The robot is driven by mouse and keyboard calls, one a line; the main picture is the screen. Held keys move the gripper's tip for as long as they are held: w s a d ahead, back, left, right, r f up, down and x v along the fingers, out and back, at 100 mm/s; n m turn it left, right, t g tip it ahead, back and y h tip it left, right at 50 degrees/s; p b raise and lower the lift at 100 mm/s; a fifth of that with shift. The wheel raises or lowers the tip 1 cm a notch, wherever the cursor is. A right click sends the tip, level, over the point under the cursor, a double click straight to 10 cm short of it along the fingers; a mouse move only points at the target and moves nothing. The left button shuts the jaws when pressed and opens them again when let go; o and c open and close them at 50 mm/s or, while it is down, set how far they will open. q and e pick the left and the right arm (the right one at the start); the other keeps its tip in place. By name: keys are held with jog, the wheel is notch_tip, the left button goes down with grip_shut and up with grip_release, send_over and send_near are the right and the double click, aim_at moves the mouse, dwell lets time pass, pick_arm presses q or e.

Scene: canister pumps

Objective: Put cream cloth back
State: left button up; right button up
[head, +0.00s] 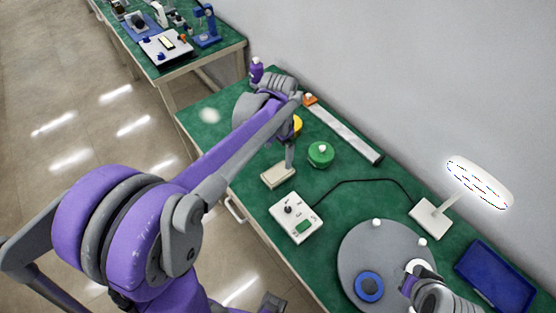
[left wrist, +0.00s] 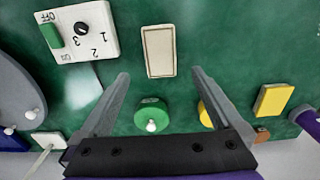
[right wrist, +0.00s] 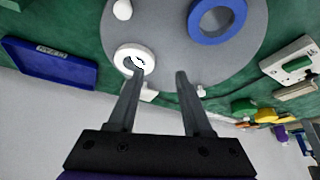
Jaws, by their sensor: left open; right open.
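A cream rectangular pad (head: 278,175) with a thin darker border lies flat on the green bench top; I cannot tell whether it is the folded cloth or a holder for it. It also shows in the left wrist view (left wrist: 159,52), just beyond the fingertips. My left gripper (left wrist: 160,73) is open and empty, pointing down beside the pad, apart from it in that view. My right gripper (right wrist: 160,72) is open over the grey round plate (right wrist: 175,50). One of its fingertips overlaps a white ring (right wrist: 126,52); I cannot tell whether they touch.
A control box (head: 295,216) with a dial stands near the pad. A green round canister (head: 320,154), a yellow item (head: 298,124) and a long grey bar (head: 343,134) lie behind. A blue ring (head: 369,287), a lamp (head: 433,217) and a blue tray (head: 495,276) are at right.

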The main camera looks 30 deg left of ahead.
pick_arm(q)
jog(key=s+d+n+t, duration=0.2)
jog(key=s+d, duration=0.1)
jog(key=s, duration=0.4)
jog(key=s+d+n+t, duration=0.2)
jog(key=s+d+t, duration=0.1)
jog(key=s, duration=0.5)
jog(key=shift+s+d+f, duration=0.2)
jog(key=shift+d, duration=0.2)
dwell(0.5)
